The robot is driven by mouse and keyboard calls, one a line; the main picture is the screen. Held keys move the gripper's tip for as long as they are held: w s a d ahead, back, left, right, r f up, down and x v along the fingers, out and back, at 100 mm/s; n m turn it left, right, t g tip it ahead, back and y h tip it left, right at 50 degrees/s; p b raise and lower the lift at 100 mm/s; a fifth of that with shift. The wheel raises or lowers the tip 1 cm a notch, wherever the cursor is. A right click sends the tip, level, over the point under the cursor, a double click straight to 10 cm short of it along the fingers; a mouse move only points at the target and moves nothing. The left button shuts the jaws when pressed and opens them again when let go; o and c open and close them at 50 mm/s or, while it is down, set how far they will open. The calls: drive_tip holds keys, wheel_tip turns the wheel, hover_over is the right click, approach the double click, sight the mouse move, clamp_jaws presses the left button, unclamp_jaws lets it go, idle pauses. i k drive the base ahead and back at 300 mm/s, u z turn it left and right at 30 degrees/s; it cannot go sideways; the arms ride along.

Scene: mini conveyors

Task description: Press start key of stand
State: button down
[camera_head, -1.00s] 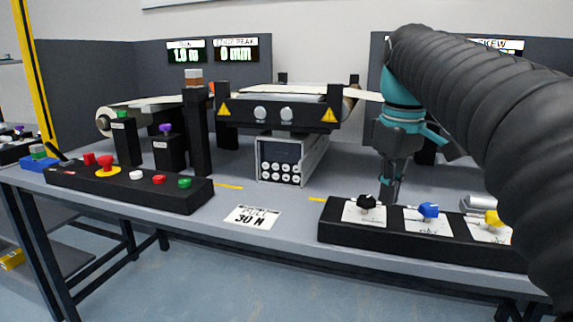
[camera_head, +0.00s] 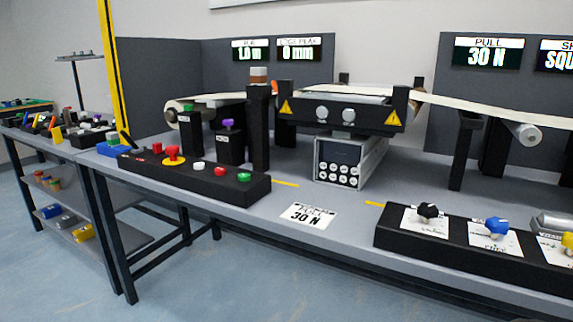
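A long black key box (camera_head: 205,183) lies along the front left edge of the bench. On it are a red key, a red mushroom button on a yellow ring (camera_head: 174,156), a white key (camera_head: 198,166), another red key (camera_head: 219,171) and a green key (camera_head: 244,177) at the right end. I cannot read a start label on any of them. A separate green button (camera_head: 187,107) tops a black post behind the box, beside a post with a purple knob (camera_head: 228,123). My gripper is not in view.
A white device with several buttons (camera_head: 340,177) stands below the roller unit (camera_head: 340,110). A knob box (camera_head: 470,262) with black, blue and yellow knobs sits front right. A shelved bench stands left.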

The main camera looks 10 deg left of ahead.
sight(244, 177)
drive_tip(key=u, duration=1.35)
